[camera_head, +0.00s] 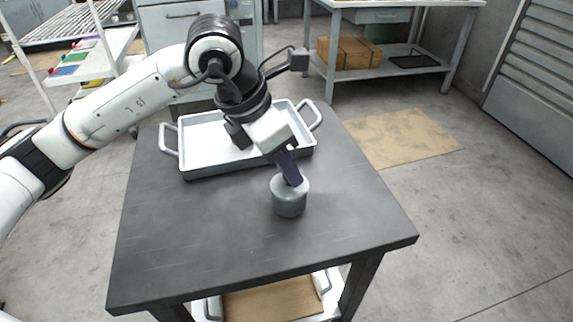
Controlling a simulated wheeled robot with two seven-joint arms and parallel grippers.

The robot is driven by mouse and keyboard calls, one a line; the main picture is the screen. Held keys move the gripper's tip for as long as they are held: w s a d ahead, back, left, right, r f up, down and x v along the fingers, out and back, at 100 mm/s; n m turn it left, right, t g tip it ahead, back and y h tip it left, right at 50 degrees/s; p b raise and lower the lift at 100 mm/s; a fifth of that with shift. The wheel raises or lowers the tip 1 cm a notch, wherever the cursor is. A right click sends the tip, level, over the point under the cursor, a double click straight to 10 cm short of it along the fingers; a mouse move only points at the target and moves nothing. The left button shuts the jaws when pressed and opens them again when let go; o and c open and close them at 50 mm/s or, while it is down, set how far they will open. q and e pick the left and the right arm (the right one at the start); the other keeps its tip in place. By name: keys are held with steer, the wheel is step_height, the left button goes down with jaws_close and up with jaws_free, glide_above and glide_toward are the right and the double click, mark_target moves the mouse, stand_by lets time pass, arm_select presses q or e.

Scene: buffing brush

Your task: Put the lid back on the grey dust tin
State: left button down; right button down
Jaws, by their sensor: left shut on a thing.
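The grey dust tin (289,206) stands upright on the dark table (200,250), right of the table's middle. A lighter grey round lid (301,188) shows at the top of the tin. I cannot tell whether it sits flush or just above the rim. My left gripper (291,180) reaches down from the upper left, its dark fingers tilted over the middle of the lid. It is shut on the lid, and the fingers hide the grip point and part of the lid's top. My right gripper is out of view.
A white tray with two grey handles (170,139) lies behind the tin, under my left arm. The table's front and left are clear. A cardboard sheet (400,138) lies on the floor at right. A workbench (400,50) with a wooden box (349,53) stands behind.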

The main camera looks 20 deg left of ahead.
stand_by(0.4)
arm_select(q)
steer(key=c, duration=1)
jaws_free()
steer(key=shift+r+p, duration=2.15)
steer(key=shift+r, duration=1.4)
jaws_close()
